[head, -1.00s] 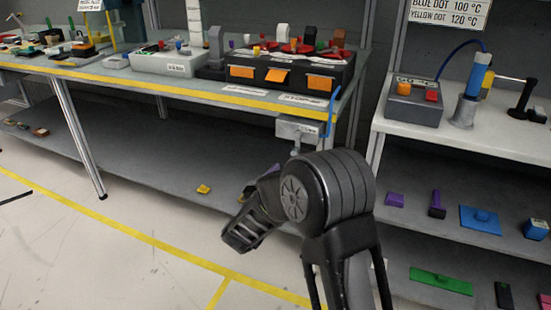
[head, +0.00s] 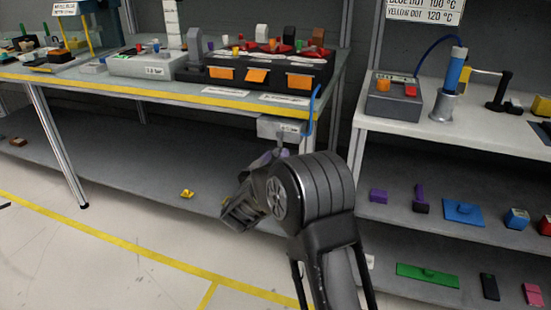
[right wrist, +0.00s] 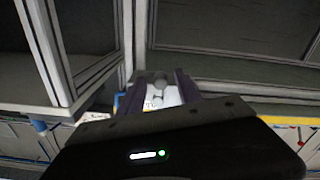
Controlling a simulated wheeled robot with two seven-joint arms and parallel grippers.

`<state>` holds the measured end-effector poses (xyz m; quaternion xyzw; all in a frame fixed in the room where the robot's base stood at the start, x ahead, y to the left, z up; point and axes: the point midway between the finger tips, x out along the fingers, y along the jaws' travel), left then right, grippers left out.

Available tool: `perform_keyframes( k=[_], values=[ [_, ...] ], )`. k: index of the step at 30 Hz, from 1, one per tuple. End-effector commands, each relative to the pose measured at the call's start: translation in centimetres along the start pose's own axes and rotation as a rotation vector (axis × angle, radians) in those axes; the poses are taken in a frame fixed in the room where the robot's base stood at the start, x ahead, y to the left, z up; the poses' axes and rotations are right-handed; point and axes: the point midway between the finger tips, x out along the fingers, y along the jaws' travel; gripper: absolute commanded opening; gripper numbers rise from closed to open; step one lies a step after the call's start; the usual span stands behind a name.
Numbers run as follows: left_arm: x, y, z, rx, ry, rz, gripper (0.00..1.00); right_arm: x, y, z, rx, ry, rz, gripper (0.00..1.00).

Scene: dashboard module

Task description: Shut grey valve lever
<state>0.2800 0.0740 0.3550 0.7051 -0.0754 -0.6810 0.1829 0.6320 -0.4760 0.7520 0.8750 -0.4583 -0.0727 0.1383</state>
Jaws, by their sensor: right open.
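A pale grey box (head: 281,129) hangs under the right front corner of the workbench, with a blue lever (head: 313,112) beside it. A small grey part, probably the grey valve lever, hangs below the box in the head view, just above my right gripper (head: 268,160); it is small and partly hidden there. In the right wrist view, a rounded grey part (right wrist: 159,84) and a white labelled surface (right wrist: 163,97) show between the open, dark fingers of my right gripper. I cannot tell whether the fingers touch it. My left gripper is out of view.
The workbench (head: 200,92) carries a black module (head: 270,72) with orange flaps. Its lower shelf (head: 120,150) lies behind my right gripper. At right a white-topped shelf unit (head: 430,125) holds a control box (head: 394,97) and coloured parts. The floor at left is clear.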

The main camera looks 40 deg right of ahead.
Motion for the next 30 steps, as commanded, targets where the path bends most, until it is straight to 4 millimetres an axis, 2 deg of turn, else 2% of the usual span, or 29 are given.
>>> perform_keyframes(
  k=[3,11,26,30],
  values=[
    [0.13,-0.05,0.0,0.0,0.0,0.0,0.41,0.71,-0.01,0.02,-0.001,0.001,0.0,0.41],
    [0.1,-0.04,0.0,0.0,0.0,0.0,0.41,0.79,-0.02,-0.02,-0.001,0.001,-0.001,0.41],
    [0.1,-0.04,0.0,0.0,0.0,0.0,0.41,0.77,-0.01,-0.02,0.0,0.0,-0.001,0.0],
    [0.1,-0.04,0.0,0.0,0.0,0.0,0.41,0.76,-0.01,-0.02,0.0,0.0,-0.001,0.0]
  ],
)
